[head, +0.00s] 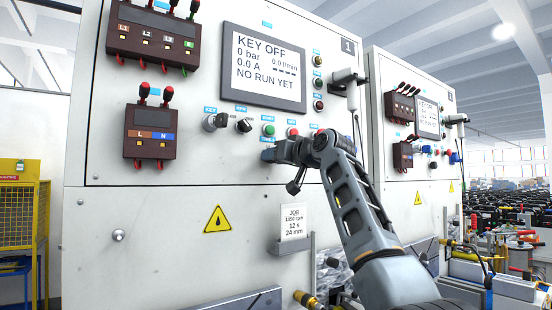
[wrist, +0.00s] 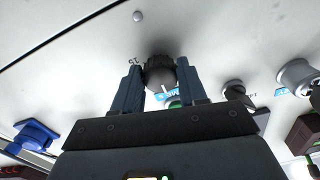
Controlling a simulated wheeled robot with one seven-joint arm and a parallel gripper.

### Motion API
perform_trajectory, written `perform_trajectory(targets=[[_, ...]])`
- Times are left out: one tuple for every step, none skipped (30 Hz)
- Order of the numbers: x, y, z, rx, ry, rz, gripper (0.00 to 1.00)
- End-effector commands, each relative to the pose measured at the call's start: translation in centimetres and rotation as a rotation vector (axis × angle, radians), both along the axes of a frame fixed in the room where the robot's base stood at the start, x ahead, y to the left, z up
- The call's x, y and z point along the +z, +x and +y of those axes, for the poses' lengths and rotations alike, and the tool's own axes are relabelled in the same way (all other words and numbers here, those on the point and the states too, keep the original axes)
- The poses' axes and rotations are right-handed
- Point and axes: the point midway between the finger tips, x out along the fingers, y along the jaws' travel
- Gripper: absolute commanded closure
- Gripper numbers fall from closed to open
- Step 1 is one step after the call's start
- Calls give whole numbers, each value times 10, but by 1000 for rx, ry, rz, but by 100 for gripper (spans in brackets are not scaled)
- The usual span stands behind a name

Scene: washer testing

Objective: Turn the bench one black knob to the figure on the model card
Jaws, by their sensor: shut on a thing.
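Bench one is the near grey panel (head: 150,215) with the number 1 at its top right. Its model card (head: 294,222) reads JOB, about 1450 rpm, 12 s, 24 mm; the small first line is hard to read. In the wrist view a round black knob (wrist: 160,72) sits on the panel between the fingers of my gripper (wrist: 156,88), which is shut on it. The knob's pointer and scale cannot be read. In the head view my gripper (head: 272,154) is at the panel just below the green button (head: 268,130), and hides the knob.
The display (head: 264,66) reads KEY OFF, 0 bar, 0.0 A, NO RUN YET. A key switch (head: 214,122) and a black selector (head: 244,125) are up and left of my gripper. Red button (head: 292,132) is close above. A blue fitting (wrist: 36,134) shows in the wrist view.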

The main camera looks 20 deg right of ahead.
Motion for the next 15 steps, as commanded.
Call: perform_trajectory(targets=[[-4, 1, 0, 1, -4, 6, 89], [-4, 1, 0, 1, -4, 6, 89], [-4, 1, 0, 1, -4, 6, 89], [-4, 1, 0, 1, -4, 6, 89], [-4, 1, 0, 0, -4, 6, 89], [-4, 1, 0, 0, -4, 6, 89], [-4, 1, 0, 0, -4, 6, 89], [-4, 1, 0, 0, -4, 6, 89], [-4, 1, 0, 0, -4, 6, 89], [-4, 1, 0, 0, -4, 6, 57], [-4, 1, 0, 0, -3, 6, 54], [-4, 1, 0, 0, -3, 6, 51], [-3, 1, 0, 0, -3, 5, 48], [-3, 1, 0, 0, -3, 5, 45], [-3, 0, 0, 0, -3, 5, 41]])
